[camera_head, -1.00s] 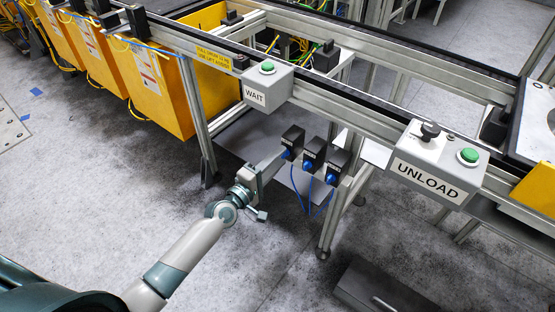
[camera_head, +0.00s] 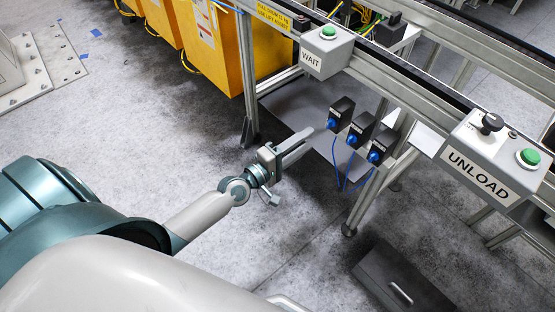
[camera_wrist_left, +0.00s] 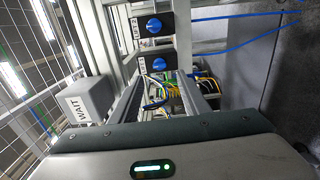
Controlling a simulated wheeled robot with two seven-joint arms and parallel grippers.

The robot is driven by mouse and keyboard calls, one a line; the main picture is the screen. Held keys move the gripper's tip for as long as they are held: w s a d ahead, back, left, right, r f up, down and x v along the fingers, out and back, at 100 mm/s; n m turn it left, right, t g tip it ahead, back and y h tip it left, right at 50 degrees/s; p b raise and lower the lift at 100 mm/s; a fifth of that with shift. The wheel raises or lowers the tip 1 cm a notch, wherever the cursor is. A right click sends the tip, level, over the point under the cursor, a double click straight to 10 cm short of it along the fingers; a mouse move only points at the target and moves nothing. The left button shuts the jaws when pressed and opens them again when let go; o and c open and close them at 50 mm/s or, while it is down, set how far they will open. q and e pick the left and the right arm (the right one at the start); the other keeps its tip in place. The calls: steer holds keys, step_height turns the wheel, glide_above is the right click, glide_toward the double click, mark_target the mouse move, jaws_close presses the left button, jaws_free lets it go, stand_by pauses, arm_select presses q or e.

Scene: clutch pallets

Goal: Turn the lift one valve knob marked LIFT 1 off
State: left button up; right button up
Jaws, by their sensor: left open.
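Three dark valve boxes with blue knobs hang in a row on the frame in the head view: a left knob (camera_head: 332,123), a middle knob (camera_head: 352,139) and a right knob (camera_head: 375,156). Their labels are too small to read there. My left gripper (camera_head: 307,136) is open and empty, just short of the left knob. Its fingers (camera_wrist_left: 160,88) point toward the lower knob. My right gripper is out of view.
The WAIT box (camera_head: 327,52) and UNLOAD box (camera_head: 488,165) sit on the conveyor rail above. Blue hoses (camera_head: 336,165) hang below the valves. A frame leg (camera_head: 362,200) stands right of them. A dark case (camera_head: 400,285) lies on the floor.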

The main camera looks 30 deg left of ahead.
arm_select(q)
steer(key=b+v, duration=0.1)
steer(key=v, duration=0.8)
steer(key=shift+s, duration=0.25)
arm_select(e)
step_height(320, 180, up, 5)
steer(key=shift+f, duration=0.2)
arm_select(q)
steer(key=shift+a, duration=0.1)
